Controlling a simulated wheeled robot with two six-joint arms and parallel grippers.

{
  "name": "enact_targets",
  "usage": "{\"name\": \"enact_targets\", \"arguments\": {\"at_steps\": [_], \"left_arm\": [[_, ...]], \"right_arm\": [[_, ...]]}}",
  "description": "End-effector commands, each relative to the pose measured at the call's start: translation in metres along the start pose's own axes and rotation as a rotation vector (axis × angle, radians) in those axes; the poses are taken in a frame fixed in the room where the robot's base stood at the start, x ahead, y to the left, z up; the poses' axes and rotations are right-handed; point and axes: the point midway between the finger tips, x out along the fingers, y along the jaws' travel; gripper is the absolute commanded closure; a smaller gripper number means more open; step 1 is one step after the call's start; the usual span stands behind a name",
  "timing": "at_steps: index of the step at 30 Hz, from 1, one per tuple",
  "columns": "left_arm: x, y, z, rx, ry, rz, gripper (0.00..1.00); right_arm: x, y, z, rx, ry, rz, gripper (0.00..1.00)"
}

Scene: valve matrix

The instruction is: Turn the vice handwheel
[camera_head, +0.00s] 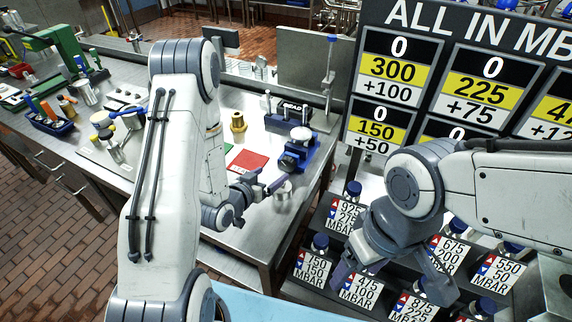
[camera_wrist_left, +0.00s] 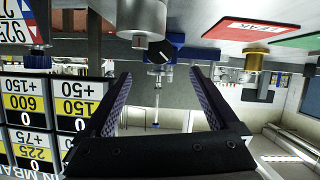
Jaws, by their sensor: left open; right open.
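The blue vice (camera_head: 295,157) stands on the metal bench, with a round silver disc (camera_head: 302,134) on top that looks like its handwheel. In the left wrist view the picture is upside down, and the blue vice (camera_wrist_left: 178,51) lies beyond the fingers. My left gripper (camera_head: 268,184) is open and empty, in front of the vice and apart from it. A silver cylinder (camera_head: 283,190) is close by its fingertips; it also shows in the left wrist view (camera_wrist_left: 142,18). My right gripper (camera_head: 392,284) is open, over the row of labelled valves at the lower right.
A pressure board (camera_head: 397,70) stands behind the valves at the right. A red mat (camera_head: 248,161) and a brass fitting (camera_head: 238,122) sit on the bench left of the vice. Tools (camera_head: 55,115) crowd the bench's left side. The bench's right edge is close to the vice.

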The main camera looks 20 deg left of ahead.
Motion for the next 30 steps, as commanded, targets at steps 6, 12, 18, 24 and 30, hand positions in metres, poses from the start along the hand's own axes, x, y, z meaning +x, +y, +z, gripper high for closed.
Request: {"name": "enact_targets", "arguments": {"at_steps": [6, 12, 18, 24, 30], "left_arm": [[0.036, 0.002, -0.003, 0.003, 0.0, 0.004, 0.06], [0.072, 0.002, -0.002, 0.003, -0.001, 0.003, 0.06], [0.093, 0.001, -0.001, 0.001, -0.001, 0.001, 0.06], [0.099, 0.001, 0.0, 0.001, -0.002, 0.001, 0.06], [0.099, 0.001, 0.0, 0.001, -0.002, 0.001, 0.18]], "right_arm": [[-0.007, -0.001, 0.0, 0.0, 0.0, 0.0, 0.24], [-0.018, -0.001, -0.001, 0.001, 0.0, 0.0, 0.24], [-0.023, -0.002, -0.001, 0.001, 0.0, 0.0, 0.24], [-0.023, -0.002, -0.001, 0.001, 0.0, 0.0, 0.24], [-0.023, -0.002, -0.001, 0.001, 0.0, 0.0, 0.24]]}}
